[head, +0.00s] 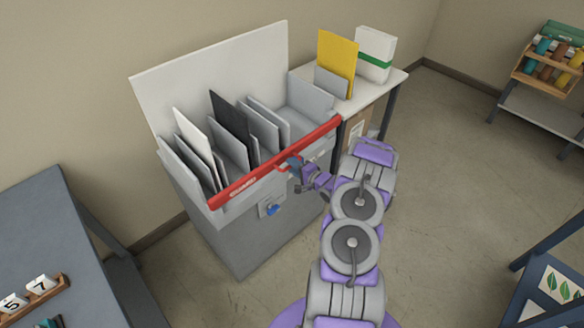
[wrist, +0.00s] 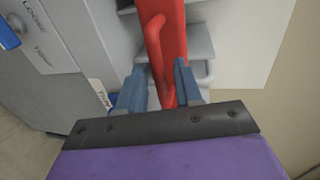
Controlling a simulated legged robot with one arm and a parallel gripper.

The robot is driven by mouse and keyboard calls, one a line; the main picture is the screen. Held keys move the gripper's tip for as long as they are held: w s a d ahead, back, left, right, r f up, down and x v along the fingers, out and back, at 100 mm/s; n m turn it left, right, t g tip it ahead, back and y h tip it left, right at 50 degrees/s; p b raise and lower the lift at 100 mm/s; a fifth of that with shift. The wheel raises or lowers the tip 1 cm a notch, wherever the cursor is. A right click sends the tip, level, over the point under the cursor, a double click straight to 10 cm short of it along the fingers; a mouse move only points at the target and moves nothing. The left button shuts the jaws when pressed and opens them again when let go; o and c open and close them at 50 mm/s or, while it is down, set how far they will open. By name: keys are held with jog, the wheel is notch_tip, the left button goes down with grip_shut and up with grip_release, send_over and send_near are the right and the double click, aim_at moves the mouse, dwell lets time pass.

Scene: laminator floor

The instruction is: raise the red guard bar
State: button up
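The red guard bar (head: 240,184) runs slantwise across the front of the grey slotted machine (head: 232,235), with white lettering near its left end. It also shows in the wrist view (wrist: 175,32), with its red handle (wrist: 155,42) standing out from it. My gripper (head: 293,162) is at the bar's middle, at the handle. In the wrist view its two blue fingers (wrist: 158,88) are apart, with the handle's near end between them. A gap shows on the left of the handle; whether the right finger touches it I cannot tell.
White and black boards (head: 232,122) stand in the machine's slots behind the bar. A blue knob (head: 272,209) is on its front. A side table (head: 385,88) with a yellow folder stands at the right, a dark bench (head: 50,225) at the left.

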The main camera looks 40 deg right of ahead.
jog(key=shift+w+a+f, duration=0.15)
jog(key=shift+w+a, duration=0.05)
jog(key=shift+w, duration=0.5)
jog(key=shift+w+d+f, duration=0.1)
jog(key=shift+d+f, duration=0.15)
jog(key=shift+d, duration=0.6)
jog(key=shift+a+r, duration=0.1)
jog(key=shift+a, duration=0.55)
jog(key=c, duration=0.6)
jog(key=shift+d, duration=0.1)
grip_shut()
